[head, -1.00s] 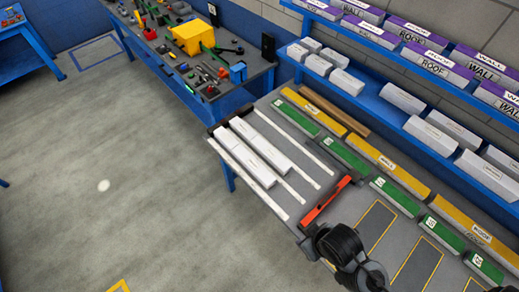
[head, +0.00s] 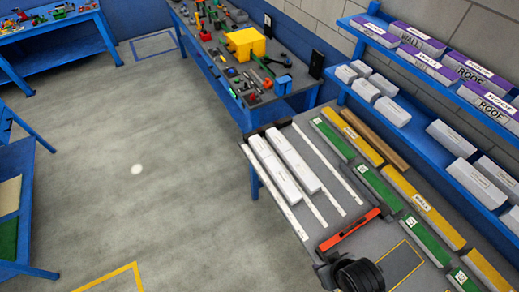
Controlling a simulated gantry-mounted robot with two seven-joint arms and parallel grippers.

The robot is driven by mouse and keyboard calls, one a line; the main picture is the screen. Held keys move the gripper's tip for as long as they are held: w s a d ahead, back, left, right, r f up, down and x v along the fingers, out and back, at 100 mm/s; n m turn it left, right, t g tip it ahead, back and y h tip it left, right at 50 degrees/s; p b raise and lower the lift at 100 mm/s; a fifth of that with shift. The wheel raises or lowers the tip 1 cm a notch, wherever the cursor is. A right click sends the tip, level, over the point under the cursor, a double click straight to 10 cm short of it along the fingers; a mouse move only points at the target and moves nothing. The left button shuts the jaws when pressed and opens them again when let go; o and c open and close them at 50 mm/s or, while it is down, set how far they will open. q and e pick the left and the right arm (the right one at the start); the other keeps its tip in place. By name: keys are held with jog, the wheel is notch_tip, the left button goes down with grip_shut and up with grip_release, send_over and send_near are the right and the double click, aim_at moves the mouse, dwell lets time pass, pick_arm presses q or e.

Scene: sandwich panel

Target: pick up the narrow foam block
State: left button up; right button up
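Two long white blocks lie side by side on the grey bench, a left one (head: 274,170) and a right one (head: 296,160). Thin white strips (head: 332,176) lie parallel to them. I cannot tell for sure which white piece is the narrow foam block; smaller white blocks (head: 366,89) also stand on the blue shelf. Nothing touches the white pieces on the bench. A black rounded part, which looks like part of one of my arms, shows at the bottom edge, nearer than the blocks. No gripper fingers show.
An orange-red bar (head: 348,229) lies across the bench near the strips. Green rails (head: 332,139) and yellow rails (head: 362,138) run along its right side. A bench with a yellow box (head: 245,43) stands behind. The grey floor (head: 150,200) at left is clear.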

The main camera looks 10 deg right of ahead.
jog(key=shift+o, duration=0.4)
jog(key=o, duration=1)
